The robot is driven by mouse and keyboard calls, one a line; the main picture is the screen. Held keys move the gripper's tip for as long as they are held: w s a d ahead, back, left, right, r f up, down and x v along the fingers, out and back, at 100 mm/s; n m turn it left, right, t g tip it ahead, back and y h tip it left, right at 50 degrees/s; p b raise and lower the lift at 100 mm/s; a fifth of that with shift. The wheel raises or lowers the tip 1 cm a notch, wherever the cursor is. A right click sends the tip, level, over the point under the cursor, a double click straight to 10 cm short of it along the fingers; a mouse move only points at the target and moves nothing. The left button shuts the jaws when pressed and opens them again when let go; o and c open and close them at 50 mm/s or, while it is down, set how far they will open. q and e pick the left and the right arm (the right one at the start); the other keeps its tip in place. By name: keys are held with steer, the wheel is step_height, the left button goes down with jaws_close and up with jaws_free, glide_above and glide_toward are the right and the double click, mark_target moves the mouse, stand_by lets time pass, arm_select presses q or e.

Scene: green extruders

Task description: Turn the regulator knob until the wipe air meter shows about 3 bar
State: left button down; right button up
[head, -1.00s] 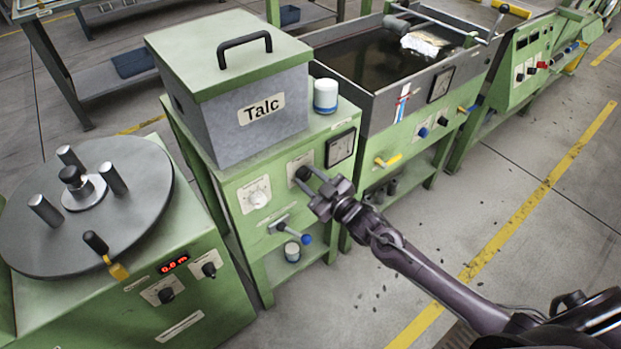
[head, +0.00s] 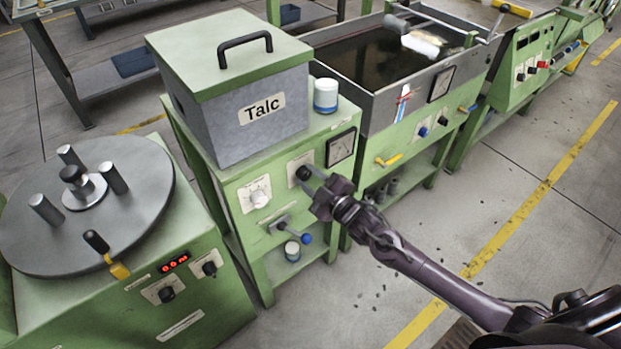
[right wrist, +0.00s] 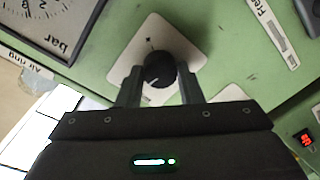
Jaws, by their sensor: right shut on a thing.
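A round black knob (head: 303,172) sits on a pale plate on the front of the green talc cabinet. It also shows in the right wrist view (right wrist: 158,66), with a light pointer mark. My right gripper (head: 314,180) is shut on this knob; its fingers stand on either side of it in the right wrist view. A square dial meter (head: 340,147) is right of and above the knob in the head view. In the right wrist view a meter (right wrist: 40,25) marked "bar" is partly cut off, and its needle reading cannot be told. My left gripper is not in view.
A white dial (head: 257,194) and a blue-ended valve lever (head: 303,238) are close by on the same panel. A dark-water trough (head: 370,60) with another meter (head: 441,83) stands to the right.

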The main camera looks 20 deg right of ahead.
steer(key=o, duration=1)
steer(key=shift+s+d+f, duration=0.1)
steer(key=shift+s+d, duration=0.05)
steer(key=shift+s, duration=0.2)
steer(key=v, duration=0.7)
